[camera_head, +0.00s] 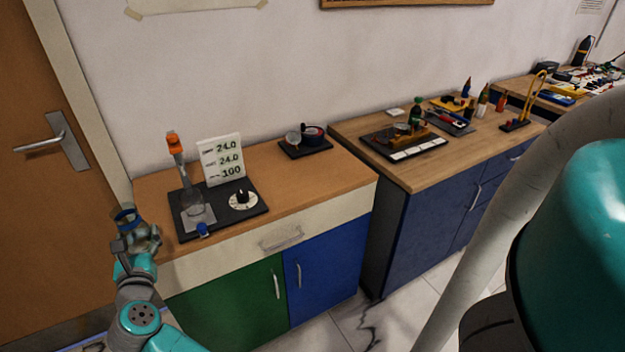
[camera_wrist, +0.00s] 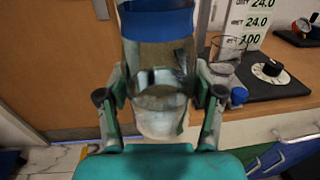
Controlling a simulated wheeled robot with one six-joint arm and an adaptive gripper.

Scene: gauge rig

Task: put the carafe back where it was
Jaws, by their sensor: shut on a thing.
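The carafe, a clear vessel with a blue band (camera_wrist: 157,25), fills the middle of the wrist view. My gripper (camera_wrist: 160,100) is shut on it, one finger on each side. In the head view the carafe's blue top (camera_head: 125,215) shows above my gripper (camera_head: 137,242), left of the wooden counter (camera_head: 290,185). The carafe looks about upright there. A black gauge base (camera_head: 222,215) stands on the counter to the right of my gripper. A clear glass vessel (camera_head: 197,213) stands on it below an orange-topped column (camera_head: 173,150). The carafe's lower end is partly hidden by my gripper.
The gauge base also carries a readout card (camera_head: 222,160), a white dial (camera_head: 242,200) and a blue knob (camera_head: 203,229). A small black tray (camera_head: 305,148) with a round gauge lies behind right. The counter's right front part is clear. A door (camera_head: 50,180) stands left.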

